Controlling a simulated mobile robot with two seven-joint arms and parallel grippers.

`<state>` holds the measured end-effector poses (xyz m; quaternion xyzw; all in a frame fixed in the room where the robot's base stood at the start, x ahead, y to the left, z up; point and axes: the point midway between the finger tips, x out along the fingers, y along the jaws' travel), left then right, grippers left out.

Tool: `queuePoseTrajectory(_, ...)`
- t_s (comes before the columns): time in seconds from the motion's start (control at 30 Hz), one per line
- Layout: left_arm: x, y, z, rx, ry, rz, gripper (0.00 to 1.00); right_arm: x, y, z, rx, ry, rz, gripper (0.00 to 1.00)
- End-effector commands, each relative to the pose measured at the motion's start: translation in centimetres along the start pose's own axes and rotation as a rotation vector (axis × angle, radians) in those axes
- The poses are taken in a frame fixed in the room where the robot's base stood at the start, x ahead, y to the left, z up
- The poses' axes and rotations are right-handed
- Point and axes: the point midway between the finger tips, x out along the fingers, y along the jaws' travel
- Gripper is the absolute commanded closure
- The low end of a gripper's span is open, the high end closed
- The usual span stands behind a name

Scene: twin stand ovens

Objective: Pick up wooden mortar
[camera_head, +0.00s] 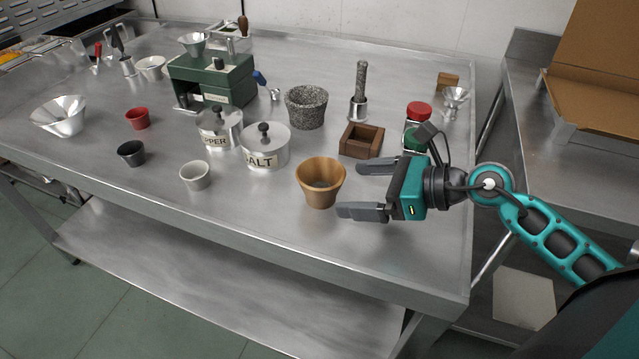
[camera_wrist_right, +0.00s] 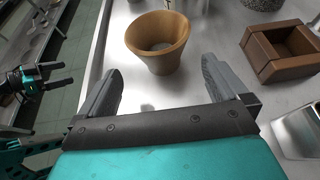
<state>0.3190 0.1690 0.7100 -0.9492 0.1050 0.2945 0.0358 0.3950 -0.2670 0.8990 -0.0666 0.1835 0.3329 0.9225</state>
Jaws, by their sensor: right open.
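The wooden mortar (camera_head: 321,183) is a tan, flared, empty cup standing upright near the front right of the steel table. It also shows in the right wrist view (camera_wrist_right: 158,44), just beyond the fingertips. My right gripper (camera_head: 350,189) is open and empty to the right of the mortar, its two fingers pointing at it. The mortar is ahead of the fingers, not between them. My left gripper (camera_wrist_right: 66,74) shows only at the left edge of the right wrist view, with its fingers apart and nothing between them, away from the table.
A dark wooden box (camera_head: 361,142) sits behind my right gripper. A salt pot (camera_head: 265,150) and a white cup (camera_head: 195,176) stand left of the mortar. A granite mortar (camera_head: 306,108) and a red-lidded jar (camera_head: 418,112) are farther back. The table (camera_head: 400,262) is bare in front.

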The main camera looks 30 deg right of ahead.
Motion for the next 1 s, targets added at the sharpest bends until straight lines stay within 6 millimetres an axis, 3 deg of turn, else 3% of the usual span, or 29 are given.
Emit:
queuePoseTrajectory(0.13,-0.1,-0.1,0.0,0.001,0.001,-0.001,0.0,1.9,-0.1,0.1,0.002,-0.004,-0.001,0.0)
queuePoseTrajectory(0.43,-0.1,-0.2,0.0,0.002,-0.001,-0.003,0.0,3.7,-0.1,0.1,0.002,-0.003,-0.001,0.0)
queuePoseTrajectory(0.73,-0.1,-0.3,0.0,0.004,-0.002,-0.005,0.0,7.6,-0.1,0.2,0.002,-0.002,-0.001,0.0)
queuePoseTrajectory(1.0,-0.1,-0.3,0.1,0.004,-0.002,-0.006,0.0,8.1,-0.1,0.1,-0.001,0.001,-0.001,0.0)
